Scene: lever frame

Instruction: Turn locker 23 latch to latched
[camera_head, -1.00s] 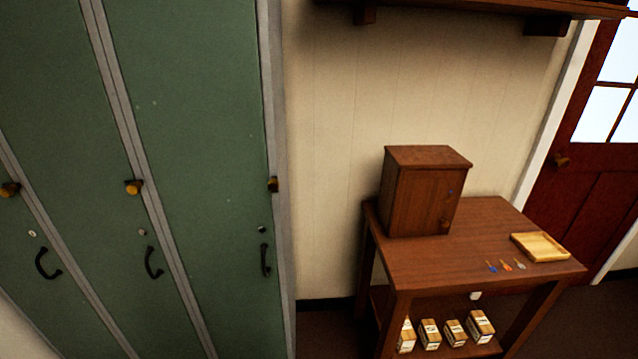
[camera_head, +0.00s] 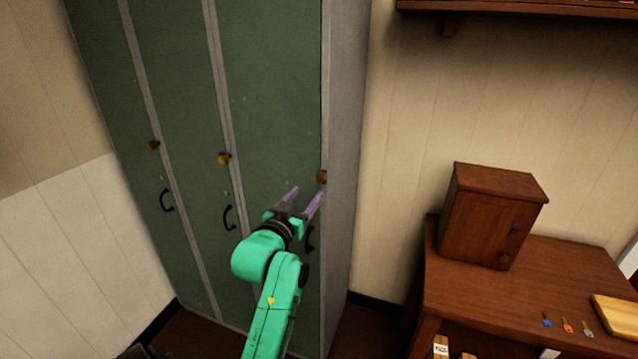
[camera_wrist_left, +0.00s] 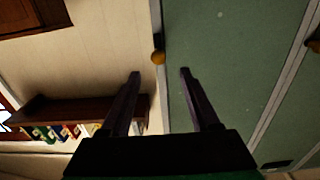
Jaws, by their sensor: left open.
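Three green locker doors stand side by side, each with a brass latch knob and a dark pull handle. The right door's latch (camera_head: 321,177) is at its right edge; it also shows in the left wrist view (camera_wrist_left: 158,57). The middle latch (camera_head: 224,158) and left latch (camera_head: 153,146) sit on the other doors. No locker numbers are readable, so I cannot tell which is 23. My left gripper (camera_head: 305,196) is open and empty, just below and left of the right latch, apart from it. It hides part of the right door's handle (camera_head: 310,238). My right gripper is out of view.
A wooden table (camera_head: 470,285) stands to the right with a small wooden cabinet (camera_head: 490,215), several keys (camera_head: 567,325) and a shallow tray (camera_head: 615,315). A wall shelf (camera_head: 520,8) hangs above. Floor between lockers and table is clear.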

